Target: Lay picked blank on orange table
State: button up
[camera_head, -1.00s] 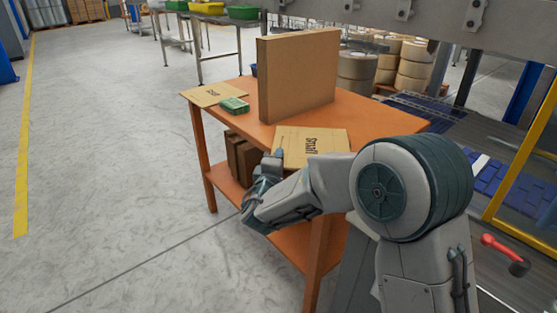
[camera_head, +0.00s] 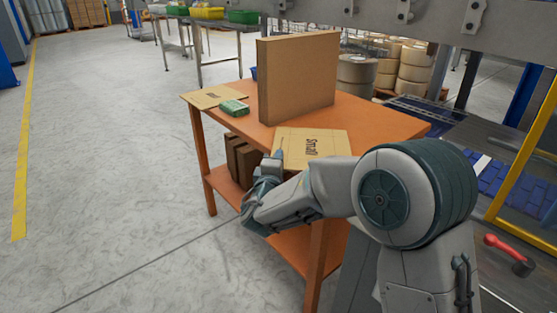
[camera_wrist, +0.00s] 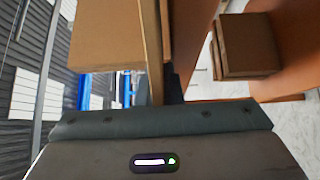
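A flat cardboard blank (camera_head: 325,147) printed "Small" is at the near edge of the orange table (camera_head: 375,122), flat and level with its top. I cannot tell whether it touches the top. My gripper (camera_head: 274,160) is at the blank's left edge. In the wrist view the blank (camera_wrist: 151,45) shows edge-on as a thin tan strip running into my gripper (camera_wrist: 160,95), which appears shut on it. The fingertips are mostly hidden.
A large upright cardboard box (camera_head: 300,75) stands behind the blank. A second flat blank (camera_head: 208,96) and a green packet (camera_head: 234,108) lie at the table's far left. Brown boxes (camera_head: 243,157) sit on the lower shelf. The floor left of the table is clear.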

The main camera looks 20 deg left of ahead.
jog(key=shift+o, duration=1.2)
notch_tip(320, 180, down, 2)
jog(key=shift+s+d+f+g, duration=0.1)
jog(key=shift+f+g, duration=0.1)
jog(key=shift+g, duration=0.1)
jog(key=shift+s, duration=0.45)
jog(key=shift+o, duration=0.7)
jog(key=s+d+r+p, duration=0.1)
jog(key=s+d+r, duration=0.1)
jog(key=s, duration=1)
jog(key=shift+s+d+p, duration=0.15)
jog(key=shift+s+p, duration=0.1)
jog(key=shift+p, duration=0.05)
